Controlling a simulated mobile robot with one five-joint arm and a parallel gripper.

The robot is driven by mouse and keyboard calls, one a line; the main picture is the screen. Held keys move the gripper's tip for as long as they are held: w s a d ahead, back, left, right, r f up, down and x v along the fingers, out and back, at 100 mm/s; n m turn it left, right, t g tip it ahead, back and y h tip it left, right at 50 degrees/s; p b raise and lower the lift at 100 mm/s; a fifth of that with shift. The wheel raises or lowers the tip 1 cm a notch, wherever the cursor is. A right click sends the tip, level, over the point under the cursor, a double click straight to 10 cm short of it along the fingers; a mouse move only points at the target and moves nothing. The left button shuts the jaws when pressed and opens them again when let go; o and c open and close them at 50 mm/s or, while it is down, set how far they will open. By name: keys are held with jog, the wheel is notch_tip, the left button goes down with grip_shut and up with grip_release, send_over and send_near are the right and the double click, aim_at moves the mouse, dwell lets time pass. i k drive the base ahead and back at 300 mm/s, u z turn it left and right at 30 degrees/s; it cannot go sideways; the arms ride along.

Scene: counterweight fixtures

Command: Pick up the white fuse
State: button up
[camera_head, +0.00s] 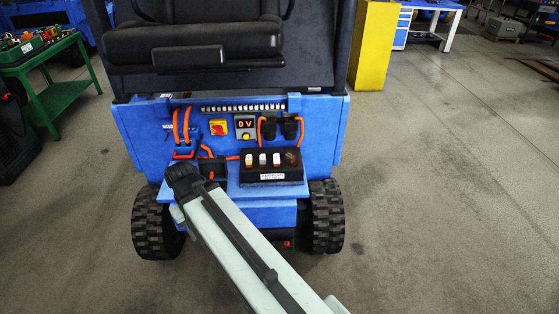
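A black fuse block (270,177) with a white label sits on the blue ledge at the front of the vehicle. Small fuses stand in a row on it. Three have pale, whitish tops: a left one (248,160), a middle one (262,159) and a right one (277,159). I cannot tell which of them is the white fuse. A darker brown one (290,158) leans at the right end. My arm reaches in from the bottom, and its black end (184,180) is left of the block, apart from the fuses. The fingers cannot be made out.
The blue vehicle panel (326,130) carries orange cables, a red-and-yellow switch (218,127) and a display reading 0 V (245,122). Black tyres flank the ledge. A yellow post (374,45) stands behind right. A green table (45,85) stands left. The floor at right is clear.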

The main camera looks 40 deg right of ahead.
aim_at(276, 156)
jog(key=i, duration=1.45)
jog(key=u, duration=0.05)
